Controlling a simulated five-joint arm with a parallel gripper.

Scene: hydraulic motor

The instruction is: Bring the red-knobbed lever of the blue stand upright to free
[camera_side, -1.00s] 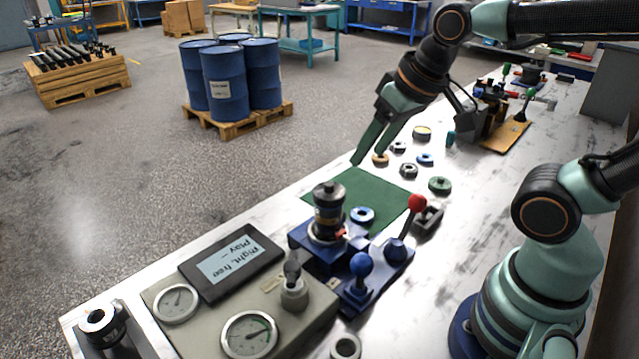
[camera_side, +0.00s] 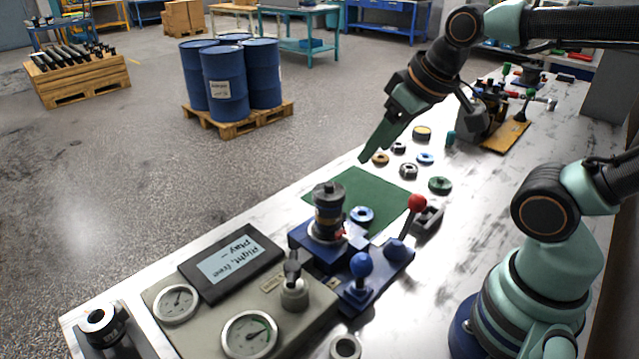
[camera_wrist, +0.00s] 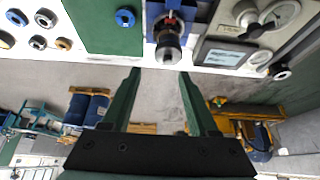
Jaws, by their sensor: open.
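The blue stand (camera_side: 386,266) is on the white bench in the side view, with a dark cylindrical motor (camera_side: 328,212) upright at its far left. Its red-knobbed lever (camera_side: 416,204) leans to the right on the stand's right side. A blue-knobbed lever (camera_side: 361,265) stands near the front of the same stand. My gripper (camera_side: 365,160) is open and empty, in the air above and behind the green mat, well apart from the levers. In the wrist view my gripper (camera_wrist: 158,72) shows two parted green fingers, and the motor (camera_wrist: 168,45) lies beyond them. The red knob is not clear there.
A grey gauge box (camera_side: 285,330) with a tilted display (camera_side: 230,262) stands left of the blue stand. The green mat (camera_side: 350,190) lies behind it. Several loose rings and nuts lie beyond the mat. A small dark tray (camera_side: 428,222) sits beside the red-knobbed lever.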

